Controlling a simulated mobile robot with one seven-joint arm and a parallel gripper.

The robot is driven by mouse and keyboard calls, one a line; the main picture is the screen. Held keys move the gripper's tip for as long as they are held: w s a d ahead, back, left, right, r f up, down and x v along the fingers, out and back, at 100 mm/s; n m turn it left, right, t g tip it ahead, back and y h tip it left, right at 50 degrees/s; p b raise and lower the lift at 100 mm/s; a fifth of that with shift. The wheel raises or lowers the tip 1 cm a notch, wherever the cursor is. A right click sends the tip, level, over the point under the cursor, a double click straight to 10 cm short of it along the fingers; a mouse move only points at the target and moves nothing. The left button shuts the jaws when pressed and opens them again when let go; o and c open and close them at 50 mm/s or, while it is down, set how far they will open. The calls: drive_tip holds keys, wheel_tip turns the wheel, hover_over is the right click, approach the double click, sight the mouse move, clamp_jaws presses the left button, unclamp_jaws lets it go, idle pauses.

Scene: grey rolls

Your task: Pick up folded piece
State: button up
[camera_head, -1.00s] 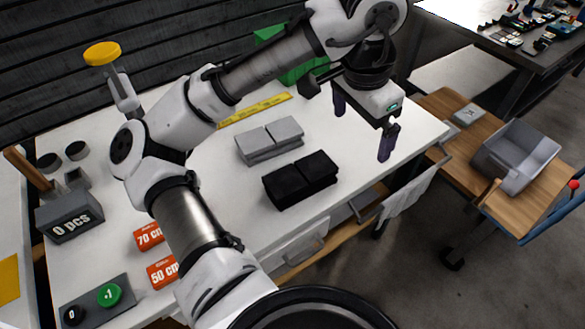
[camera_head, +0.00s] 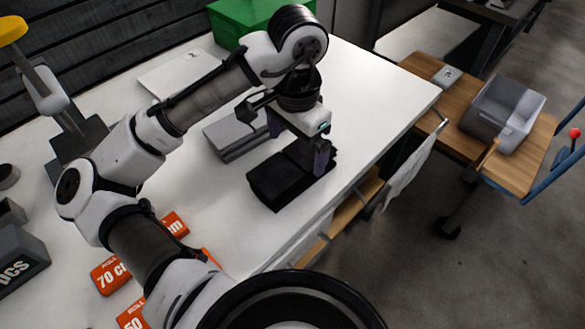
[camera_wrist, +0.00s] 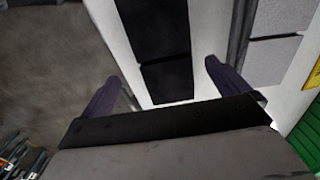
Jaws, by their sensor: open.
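A black folded piece (camera_head: 272,186) lies near the front edge of the white table (camera_head: 375,95). A grey folded piece (camera_head: 222,138) lies behind it to the left, partly hidden by my arm. My gripper (camera_head: 298,140) is open, fingers pointing down, above the black piece and overlapping its far right part in the head view. In the wrist view the black piece (camera_wrist: 152,35) shows as two dark panels just ahead of my open, empty fingers (camera_wrist: 162,87). The grey piece (camera_wrist: 275,62) is to the right there. The height of my fingertips over the black piece is hard to tell.
A green box (camera_head: 235,18) stands at the back of the table. Orange roll labels (camera_head: 110,275) lie at the front left, partly behind my arm. A grey bin (camera_head: 505,112) sits on a wooden cart at the right. The table's right end is clear.

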sight(293, 162)
drive_tip(key=shift+w+a+f, duration=0.1)
drive_tip(key=shift+a+f, duration=0.05)
drive_tip(key=shift+f, duration=1.6)
drive_tip(key=shift+w+a+f, duration=0.1)
drive_tip(key=shift+f, duration=1.6)
drive_tip(key=c, duration=1)
drive_tip(key=shift+r, duration=0.1)
wheel_tip(293, 162, up, 20)
drive_tip(key=shift+f+p, duration=0.1)
drive_tip(key=shift+p, duration=0.65)
